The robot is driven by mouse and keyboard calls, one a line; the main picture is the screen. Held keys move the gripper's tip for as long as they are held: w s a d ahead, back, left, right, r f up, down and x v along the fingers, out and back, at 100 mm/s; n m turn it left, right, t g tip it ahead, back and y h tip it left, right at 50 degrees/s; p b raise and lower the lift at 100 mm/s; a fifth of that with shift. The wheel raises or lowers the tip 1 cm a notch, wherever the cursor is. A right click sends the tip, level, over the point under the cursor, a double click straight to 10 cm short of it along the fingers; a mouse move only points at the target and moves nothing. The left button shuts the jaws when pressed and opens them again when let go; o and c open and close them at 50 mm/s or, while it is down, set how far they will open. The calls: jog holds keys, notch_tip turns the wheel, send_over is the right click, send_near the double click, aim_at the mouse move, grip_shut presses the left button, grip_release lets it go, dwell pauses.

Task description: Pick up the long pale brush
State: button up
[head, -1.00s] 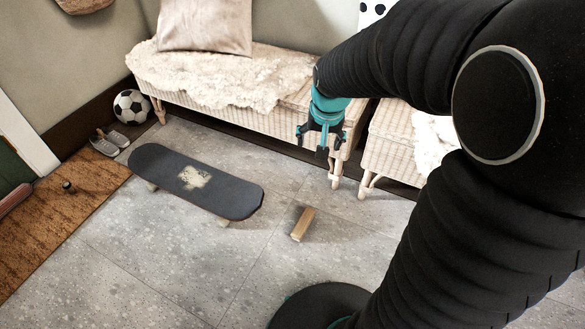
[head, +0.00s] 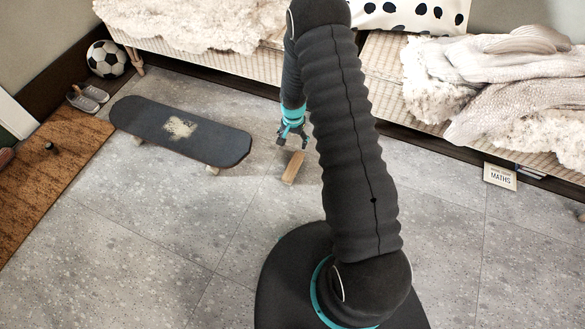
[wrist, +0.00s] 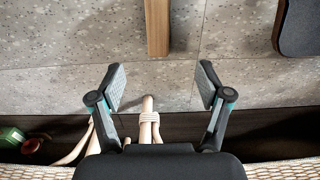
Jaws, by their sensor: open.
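The long pale brush (head: 293,168) lies on the grey tiled floor, to the right of the skateboard. Only its plain wooden upper side shows. In the wrist view one end of the brush (wrist: 157,28) shows at the top centre, cut off by the frame edge. My gripper (head: 292,140) is above the floor by the brush's far end in the head view. In the wrist view my gripper (wrist: 160,85) has its two fingers wide apart with nothing between them. The brush lies beyond the fingertips, roughly in line with the gap.
A dark skateboard (head: 182,131) stands to the left; its edge shows in the wrist view (wrist: 298,28). Wicker benches (head: 222,66) run along the back wall. A football (head: 106,59), shoes (head: 88,98) and a brown mat (head: 50,172) are at left. Floor near the brush is clear.

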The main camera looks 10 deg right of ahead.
send_over(293, 165)
notch_tip(293, 165, down, 11)
jog(key=shift+s+r, duration=0.1)
jog(key=shift+s, duration=0.05)
jog(key=shift+w+f, duration=0.2)
jog(key=shift+f, duration=3.05)
jog(key=c, duration=1.3)
